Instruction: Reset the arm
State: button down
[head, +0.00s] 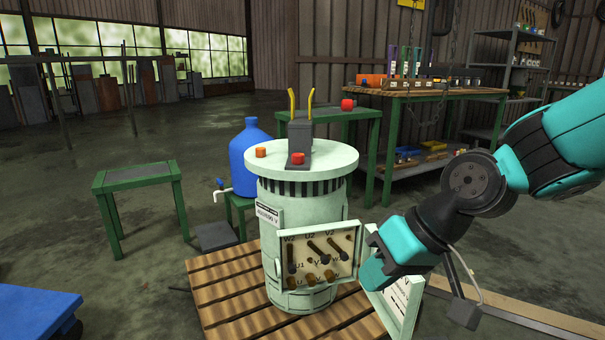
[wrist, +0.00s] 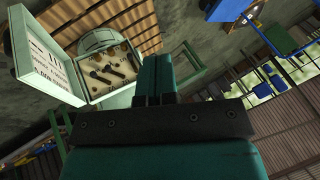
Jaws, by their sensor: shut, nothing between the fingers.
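My gripper (head: 374,272) is at the right of the pale green cylindrical machine (head: 310,205), in front of its open terminal box (head: 321,258). The box shows black links and brass terminals marked with letters such as W2, U2 and V2. Its door (head: 410,305) hangs open on the right, partly hidden behind my gripper. In the wrist view my teal fingers (wrist: 154,72) are together with nothing between them. The terminal box (wrist: 108,72) and the open door (wrist: 42,55) lie to their left there. I cannot tell how close the fingers are to the door.
The machine stands on a wooden pallet (head: 225,290). A workbench (head: 430,94) is at the back right, and a blue cart (head: 35,312) at the left front.

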jog(key=s+d+r+n+g+h, duration=0.1)
jog(key=s+d+r, duration=0.1)
jog(key=s, duration=0.5)
jog(key=s+d+r+n+g+h, duration=0.1)
jog(key=s+d, duration=0.2)
jog(key=s, duration=0.5)
notch_tip(320, 180, up, 35)
jog(key=p, duration=3.5)
jog(key=shift+w+a+f, duration=0.15)
jog(key=shift+w+a, duration=0.1)
jog(key=shift+w, duration=0.05)
